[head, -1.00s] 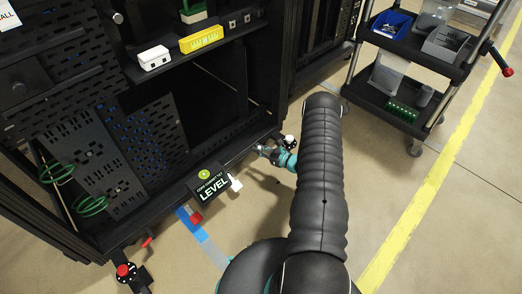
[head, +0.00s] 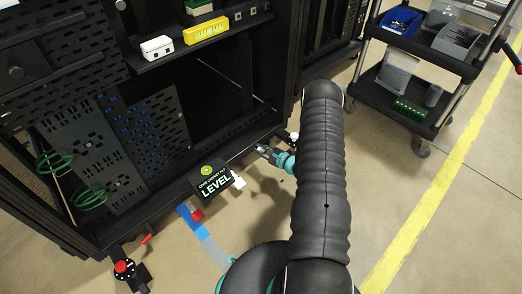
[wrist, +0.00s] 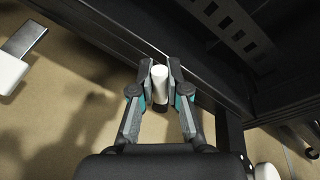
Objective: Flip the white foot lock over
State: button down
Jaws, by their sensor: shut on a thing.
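The white foot lock (wrist: 160,84) shows in the wrist view as a short, upright white cylinder at the rack's lower edge. My gripper (wrist: 160,88) is shut on it, with one fingertip against each side. A dark part shows just below the white piece. In the head view my gripper (head: 264,150) is low at the front bottom edge of the black rack (head: 150,222). The foot lock is too small there to make out between the fingers.
A LEVEL sign (head: 213,184) with a white piece (head: 239,182) sits left of my gripper. A white knob (head: 293,136) is close on its right. A red-topped foot (head: 123,268) is at the rack's left corner.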

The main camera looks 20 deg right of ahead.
jog(key=shift+a, duration=0.1)
jog(key=c, duration=1.2)
grip_release()
jog(key=shift+o, duration=0.2)
jog(key=shift+s, duration=0.1)
jog(key=shift+s+d, duration=0.25)
jog(key=v, duration=1.1)
jog(key=shift+s+d, duration=0.1)
